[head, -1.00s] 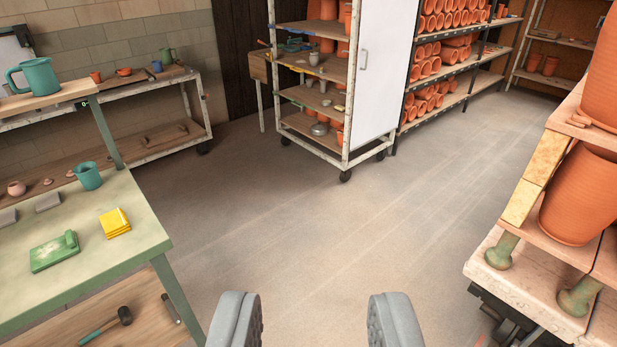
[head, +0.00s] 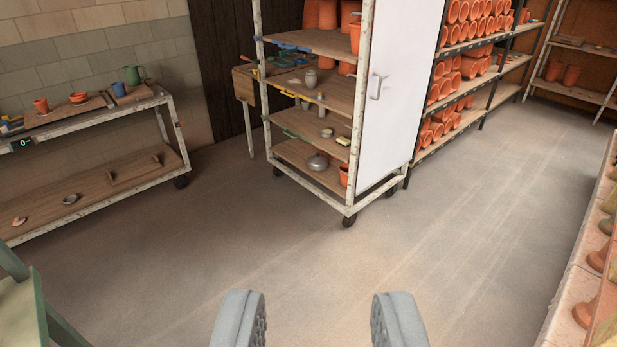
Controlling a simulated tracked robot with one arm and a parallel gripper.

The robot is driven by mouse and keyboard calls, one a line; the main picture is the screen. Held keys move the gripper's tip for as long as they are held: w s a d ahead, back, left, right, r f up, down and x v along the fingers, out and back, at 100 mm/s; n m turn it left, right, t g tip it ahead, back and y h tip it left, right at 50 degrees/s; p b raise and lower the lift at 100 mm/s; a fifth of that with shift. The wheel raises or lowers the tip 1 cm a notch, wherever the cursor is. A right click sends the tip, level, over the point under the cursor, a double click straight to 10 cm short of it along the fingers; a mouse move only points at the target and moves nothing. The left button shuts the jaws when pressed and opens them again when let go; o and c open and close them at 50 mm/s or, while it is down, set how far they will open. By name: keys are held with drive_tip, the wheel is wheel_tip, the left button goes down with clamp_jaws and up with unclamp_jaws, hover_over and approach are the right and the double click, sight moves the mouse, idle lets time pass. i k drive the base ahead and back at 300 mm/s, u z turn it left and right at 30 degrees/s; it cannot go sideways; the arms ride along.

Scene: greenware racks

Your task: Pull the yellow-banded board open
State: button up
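The yellow-banded board (head: 302,97) sits in a white-framed wheeled rack (head: 349,207) ahead of me. It is the second board from the top among those visible, with a yellow strip at its front edge and a small jug (head: 311,78) on it. A blue-banded board (head: 288,46) is above it and a green-banded board (head: 290,133) below. My gripper (head: 318,322) is open and empty at the bottom of the view, over the floor and well short of the rack.
A white door panel (head: 405,75) with a handle stands on the rack's right side. A low cart (head: 110,195) is at left, a green table (head: 20,310) at lower left. Shelves of terracotta pots (head: 465,75) stand behind right. Another pot-laden surface (head: 575,275) edges the right. The floor between is clear.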

sight(338, 90)
drive_tip(key=u, duration=0.1)
drive_tip(key=i, duration=4.4)
drive_tip(key=u, duration=0.15)
